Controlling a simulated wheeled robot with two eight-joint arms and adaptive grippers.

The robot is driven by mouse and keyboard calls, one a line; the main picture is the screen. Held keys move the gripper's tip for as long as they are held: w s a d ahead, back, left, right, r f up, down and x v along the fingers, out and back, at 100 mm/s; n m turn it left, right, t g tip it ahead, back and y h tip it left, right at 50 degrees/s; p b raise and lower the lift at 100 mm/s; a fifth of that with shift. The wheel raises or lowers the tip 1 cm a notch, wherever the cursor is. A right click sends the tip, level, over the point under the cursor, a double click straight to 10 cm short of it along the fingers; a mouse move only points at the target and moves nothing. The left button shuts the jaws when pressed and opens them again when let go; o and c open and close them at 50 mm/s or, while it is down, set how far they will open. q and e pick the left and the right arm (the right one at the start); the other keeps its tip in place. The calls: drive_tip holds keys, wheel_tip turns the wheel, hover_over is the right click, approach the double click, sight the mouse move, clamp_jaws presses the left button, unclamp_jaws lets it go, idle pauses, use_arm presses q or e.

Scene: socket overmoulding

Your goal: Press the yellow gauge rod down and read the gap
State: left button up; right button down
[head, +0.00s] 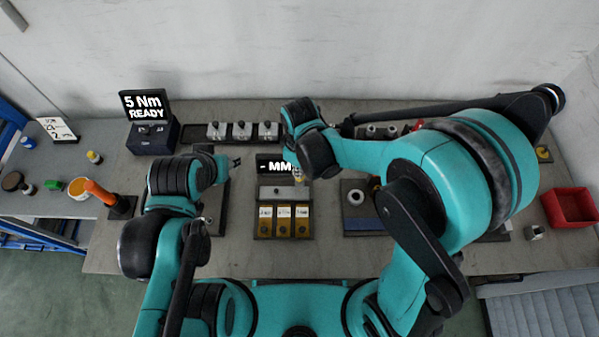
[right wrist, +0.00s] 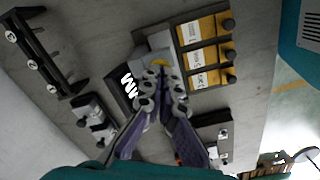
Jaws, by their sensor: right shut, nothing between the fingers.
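The gauge has a dark display reading "- MM" (head: 273,166) with a grey block (head: 272,192) in front of it. My right gripper (head: 298,173) is shut and empty, pointing down at the right side of the gauge. In the right wrist view its closed fingertips (right wrist: 161,78) are over the gauge block (right wrist: 150,53). A bit of the yellow gauge rod (right wrist: 159,63) shows just beyond the fingertips, mostly hidden. I cannot tell whether they touch. My left gripper (head: 236,162) is left of the gauge, small, its jaws unclear.
A "5 Nm READY" display (head: 145,105) and a row of grey blocks (head: 242,130) are behind to the left. A red bin (head: 571,207) is at the far right. An orange-handled tool (head: 99,192) stands at left.

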drive_tip(key=shift+f+b, duration=0.65)
drive_tip(key=shift+f, duration=0.1)
drive_tip(key=shift+r, duration=0.1)
idle(0.4)
drive_tip(key=shift+r+p, duration=3.05)
drive_tip(key=shift+r, duration=0.9)
